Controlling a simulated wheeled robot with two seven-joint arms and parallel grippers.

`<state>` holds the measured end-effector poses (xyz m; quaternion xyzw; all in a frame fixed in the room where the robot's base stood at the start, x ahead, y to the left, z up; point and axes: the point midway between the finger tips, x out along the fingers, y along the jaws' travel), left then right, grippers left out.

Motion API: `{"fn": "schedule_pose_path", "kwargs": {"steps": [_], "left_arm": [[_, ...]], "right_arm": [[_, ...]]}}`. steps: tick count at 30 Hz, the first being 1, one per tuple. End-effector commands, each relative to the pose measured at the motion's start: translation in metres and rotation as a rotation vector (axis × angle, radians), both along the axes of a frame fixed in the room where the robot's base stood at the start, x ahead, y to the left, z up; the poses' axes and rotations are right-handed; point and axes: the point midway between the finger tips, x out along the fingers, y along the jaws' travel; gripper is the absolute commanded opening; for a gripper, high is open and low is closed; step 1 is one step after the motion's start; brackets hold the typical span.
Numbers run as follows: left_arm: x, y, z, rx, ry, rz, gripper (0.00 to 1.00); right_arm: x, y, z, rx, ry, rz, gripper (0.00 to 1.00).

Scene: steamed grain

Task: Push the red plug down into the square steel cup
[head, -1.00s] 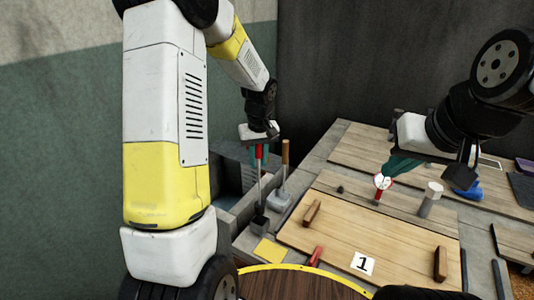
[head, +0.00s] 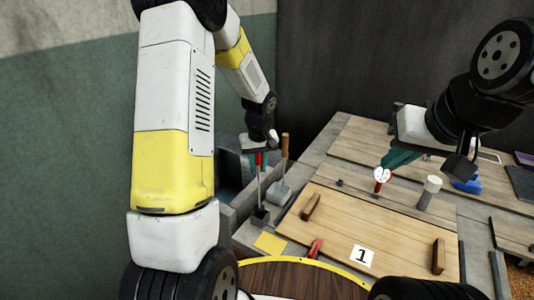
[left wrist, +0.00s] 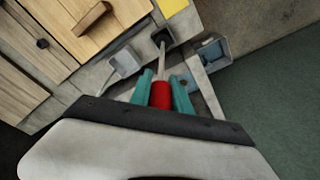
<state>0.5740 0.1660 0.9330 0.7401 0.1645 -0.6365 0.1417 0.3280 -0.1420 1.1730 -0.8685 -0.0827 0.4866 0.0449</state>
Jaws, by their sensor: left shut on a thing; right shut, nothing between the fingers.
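My left gripper (head: 261,150) is shut on the red plug (head: 258,160), a red grip on a thin steel rod. The rod runs down to the dark square steel cup (head: 260,216) on the bench. In the left wrist view the red plug (left wrist: 161,95) sits between the teal fingers, and the rod reaches the opening of the dark cup (left wrist: 164,37). How deep its end sits is hidden. My right gripper (head: 388,164) is shut and empty, beside a red stem with a white round dial (head: 382,176).
A grey scoop with a wooden handle (head: 285,147) stands close right of the rod. A yellow square (head: 270,243), a red clip (head: 315,248) and a wooden board (head: 340,222) lie in front. A grey cylinder (head: 428,194) stands at the right.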

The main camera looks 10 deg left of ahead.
Motion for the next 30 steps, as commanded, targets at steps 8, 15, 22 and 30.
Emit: {"fn": "schedule_pose_path", "kwargs": {"steps": [8,15,22,30], "left_arm": [[0.000,0.000,-0.008,0.001,0.001,-0.002,0.00],[0.000,0.000,-0.020,0.000,0.001,0.000,0.00],[0.000,0.000,-0.031,0.000,0.001,-0.001,0.00],[0.000,0.000,-0.036,0.000,0.000,-0.001,0.00]], "right_arm": [[0.000,0.000,0.000,0.000,0.000,0.000,0.00],[0.000,0.000,0.000,0.000,0.000,0.000,0.00],[0.000,0.000,0.000,0.000,0.000,0.000,0.00],[0.000,0.000,0.000,0.000,0.000,0.000,0.00]]}}
